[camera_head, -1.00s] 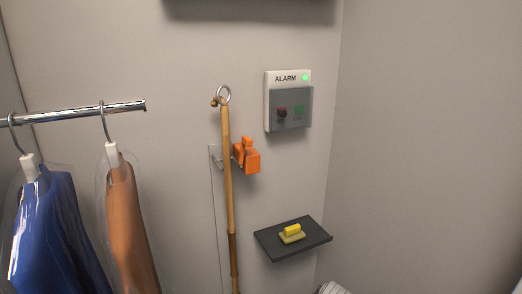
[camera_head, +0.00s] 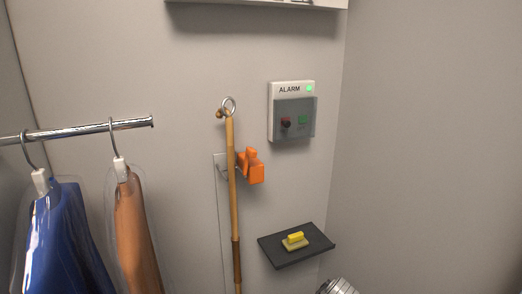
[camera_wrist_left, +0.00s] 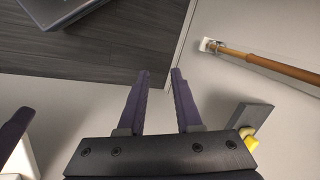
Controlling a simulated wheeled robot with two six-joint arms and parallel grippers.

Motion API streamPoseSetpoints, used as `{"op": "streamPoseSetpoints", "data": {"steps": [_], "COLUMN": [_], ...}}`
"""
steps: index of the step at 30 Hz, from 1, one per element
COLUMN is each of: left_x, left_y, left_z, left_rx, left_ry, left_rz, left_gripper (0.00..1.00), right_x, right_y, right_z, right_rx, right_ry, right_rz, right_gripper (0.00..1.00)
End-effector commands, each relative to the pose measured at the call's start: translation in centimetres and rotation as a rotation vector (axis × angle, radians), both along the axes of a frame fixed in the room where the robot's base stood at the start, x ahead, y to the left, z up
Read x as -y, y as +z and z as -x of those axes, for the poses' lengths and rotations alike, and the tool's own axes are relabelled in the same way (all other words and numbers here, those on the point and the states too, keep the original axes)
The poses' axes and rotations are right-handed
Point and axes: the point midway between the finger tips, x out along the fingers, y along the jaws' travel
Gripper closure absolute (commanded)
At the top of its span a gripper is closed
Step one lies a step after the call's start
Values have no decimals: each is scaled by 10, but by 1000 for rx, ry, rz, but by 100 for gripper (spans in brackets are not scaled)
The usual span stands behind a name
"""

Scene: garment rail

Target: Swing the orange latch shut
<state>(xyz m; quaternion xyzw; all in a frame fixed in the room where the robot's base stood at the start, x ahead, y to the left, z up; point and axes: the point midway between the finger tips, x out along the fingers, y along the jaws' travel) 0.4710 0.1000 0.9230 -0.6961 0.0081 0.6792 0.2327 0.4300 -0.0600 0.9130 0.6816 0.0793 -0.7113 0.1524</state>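The orange latch (camera_head: 255,171) is on the back wall in the head view, just right of a long wooden pole (camera_head: 234,205). It juts out from a small metal bracket (camera_head: 221,169) behind the pole. No orange part crosses the front of the pole. My left gripper (camera_wrist_left: 160,74) shows in the left wrist view only, with its two dark fingers apart and nothing between them. The pole (camera_wrist_left: 268,64) and its white lower holder (camera_wrist_left: 208,45) are to its right there. The latch is outside that view.
An alarm box (camera_head: 292,111) with a clear cover and green light is right of the latch. Below it, a dark shelf (camera_head: 280,256) holds a yellow brush-like item (camera_head: 295,240). A rail (camera_head: 85,130) with covered blue (camera_head: 62,235) and brown (camera_head: 132,220) garments is at left.

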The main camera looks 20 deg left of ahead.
Motion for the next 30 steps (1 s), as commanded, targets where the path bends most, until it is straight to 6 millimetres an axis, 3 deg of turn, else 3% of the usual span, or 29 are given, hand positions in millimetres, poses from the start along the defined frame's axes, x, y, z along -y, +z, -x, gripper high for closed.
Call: {"op": "streamPoseSetpoints", "data": {"steps": [1, 8, 12, 18, 24, 30], "left_x": [-11, -68, -90, -102, -100, -98], "left_y": [31, 138, 215, 313, 372, 389], "left_z": [-19, -89, -126, -164, -183, -188], "left_rx": [34, 189, 268, 348, 389, 401], "left_ry": [-12, -82, -130, -190, -229, -242], "left_rz": [-73, -458, -695, -988, -1171, -1234], "left_gripper": [73, 99, 100, 100, 100, 100], "right_x": [0, 0, 0, 0, 0, 0], "right_y": [25, 81, 113, 149, 167, 171], "right_z": [0, 0, 0, 0, 0, 0], "right_rx": [0, 0, 0, 0, 0, 0], "right_ry": [-1, -3, -4, -5, -6, -6], "right_rz": [0, -1, -1, -1, -2, -2], "right_gripper": [100, 100, 100, 100, 100, 100]}}
